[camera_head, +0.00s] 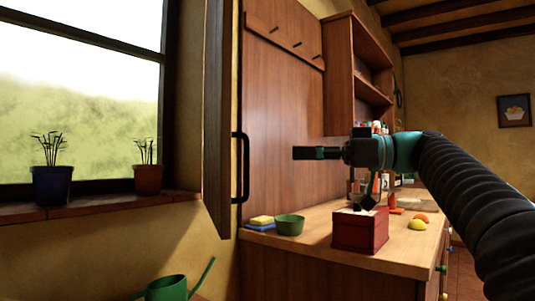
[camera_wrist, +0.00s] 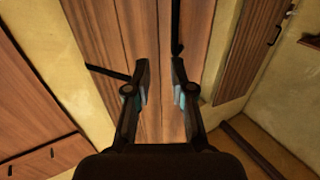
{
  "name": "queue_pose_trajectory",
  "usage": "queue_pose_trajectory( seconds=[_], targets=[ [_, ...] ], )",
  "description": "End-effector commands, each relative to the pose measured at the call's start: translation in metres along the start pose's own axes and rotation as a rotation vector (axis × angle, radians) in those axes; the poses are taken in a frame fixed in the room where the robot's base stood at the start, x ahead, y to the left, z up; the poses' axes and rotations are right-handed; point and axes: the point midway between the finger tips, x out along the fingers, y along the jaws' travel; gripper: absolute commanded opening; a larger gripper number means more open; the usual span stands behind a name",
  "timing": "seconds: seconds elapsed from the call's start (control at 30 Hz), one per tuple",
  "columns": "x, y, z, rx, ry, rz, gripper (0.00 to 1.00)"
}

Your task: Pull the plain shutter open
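A plain wooden shutter (camera_head: 219,120) stands almost edge-on beside the window in the head view. It has a black bar handle (camera_head: 240,167) on the side facing my gripper. My gripper (camera_head: 297,153) points left at about the handle's height, with a visible gap between them in the picture. In the wrist view my gripper (camera_wrist: 160,78) has its two fingers apart with nothing between them. Wooden planks (camera_wrist: 125,28) lie beyond the fingers there. A dark bar (camera_wrist: 177,30) runs up from near the right fingertip; I cannot tell whether it is the handle.
A counter (camera_head: 330,258) below my arm holds a red box (camera_head: 360,230), a green bowl (camera_head: 289,225) and sponges (camera_head: 261,220). Potted plants (camera_head: 52,185) stand on the window sill (camera_head: 100,203). A green watering can (camera_head: 166,288) is below. A wooden shelf (camera_head: 340,70) hangs behind.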

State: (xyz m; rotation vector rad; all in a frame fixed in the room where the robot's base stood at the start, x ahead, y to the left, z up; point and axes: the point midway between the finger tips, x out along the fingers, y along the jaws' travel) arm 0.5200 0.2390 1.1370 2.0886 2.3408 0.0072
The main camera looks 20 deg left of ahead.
Motion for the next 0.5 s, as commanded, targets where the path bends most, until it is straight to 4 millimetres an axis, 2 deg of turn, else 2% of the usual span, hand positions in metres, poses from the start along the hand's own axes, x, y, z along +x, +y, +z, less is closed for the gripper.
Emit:
queue_pose_trajectory(
  seconds=[0.03, 0.2, 0.5],
  targets=[
    [-0.011, 0.001, 0.000, 0.000, 0.000, 0.004, 0.23],
    [-0.033, 0.000, 0.000, 0.001, 0.000, 0.001, 0.23],
    [-0.043, 0.000, 0.000, 0.000, 0.000, -0.001, 0.23]
  ],
)
